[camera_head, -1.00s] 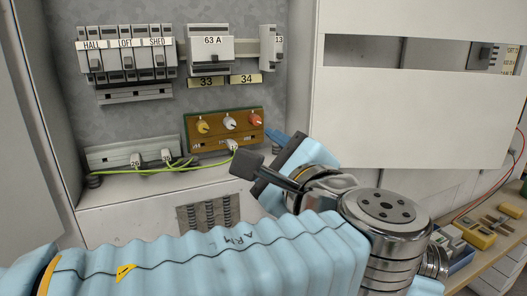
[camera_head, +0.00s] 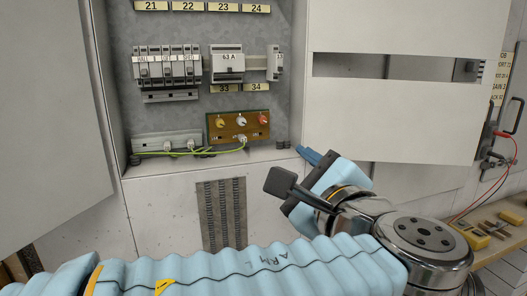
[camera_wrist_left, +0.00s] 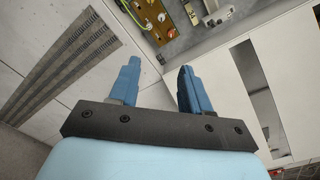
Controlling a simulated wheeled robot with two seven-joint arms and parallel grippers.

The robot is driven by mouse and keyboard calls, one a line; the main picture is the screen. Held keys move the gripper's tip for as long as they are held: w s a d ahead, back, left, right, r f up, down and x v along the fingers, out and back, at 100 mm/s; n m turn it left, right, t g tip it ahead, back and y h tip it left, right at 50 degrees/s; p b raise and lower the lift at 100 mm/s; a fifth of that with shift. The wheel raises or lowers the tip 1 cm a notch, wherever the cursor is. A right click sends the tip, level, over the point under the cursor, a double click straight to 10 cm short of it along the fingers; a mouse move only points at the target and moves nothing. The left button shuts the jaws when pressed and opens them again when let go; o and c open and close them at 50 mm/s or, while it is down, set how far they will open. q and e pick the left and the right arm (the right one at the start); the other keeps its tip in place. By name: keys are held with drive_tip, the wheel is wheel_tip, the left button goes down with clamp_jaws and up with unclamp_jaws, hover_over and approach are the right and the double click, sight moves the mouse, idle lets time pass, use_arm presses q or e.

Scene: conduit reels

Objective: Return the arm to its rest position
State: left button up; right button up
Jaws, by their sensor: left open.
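My left arm comes in from the left in the head view in a light blue ribbed sleeve, bending at a metal joint. My left gripper (camera_head: 308,154) is in front of the white panel, below and to the right of the open cabinet. In the left wrist view the two blue fingers of the left gripper (camera_wrist_left: 158,85) stand apart with nothing between them. The brown terminal board (camera_head: 238,126) with yellow, white and red knobs is beyond the fingers, and it also shows in the left wrist view (camera_wrist_left: 166,18). My right gripper is not in view.
The grey cabinet holds breakers (camera_head: 167,67), a 63 A unit (camera_head: 227,62) and a lower rail (camera_head: 166,141) with green-yellow wires. A vent grille (camera_head: 222,214) is below. A white cover (camera_head: 405,120) is at right. A wooden bench (camera_head: 497,235) with yellow blocks stands at far right.

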use_arm(q)
drive_tip(key=w+f+m+g+h, duration=0.1)
drive_tip(key=w+f+g, duration=0.25)
drive_tip(key=f, duration=0.65)
drive_tip(key=w+f+g+h, duration=0.15)
drive_tip(key=w+f, duration=0.25)
drive_tip(key=f, duration=0.6)
drive_tip(key=a+f+n+g+h, duration=0.1)
drive_tip(key=a+f+g, duration=0.15)
drive_tip(key=f, duration=0.75)
drive_tip(key=a+f+n+g, duration=0.1)
drive_tip(key=f+g, duration=0.3)
drive_tip(key=f, duration=0.5)
drive_tip(key=s+a+f+n+g+h, duration=0.1)
drive_tip(key=s+a+f+n, duration=0.3)
drive_tip(key=f+n, duration=0.4)
drive_tip(key=s+a+f+n+g+h, duration=0.2)
drive_tip(key=s+f+n, duration=0.5)
drive_tip(key=f, duration=0.4)
drive_tip(key=s+a+f+n+g+h, duration=0.1)
drive_tip(key=s+a+f+n+h, duration=0.2)
drive_tip(key=s+a+f+n, duration=0.3)
wheel_tip(320, 180, down, 4)
drive_tip(key=n, duration=0.2)
drive_tip(key=shift+f+n+g, duration=0.15)
drive_tip(key=shift+n+g, duration=0.2)
drive_tip(key=shift+n, duration=0.05)
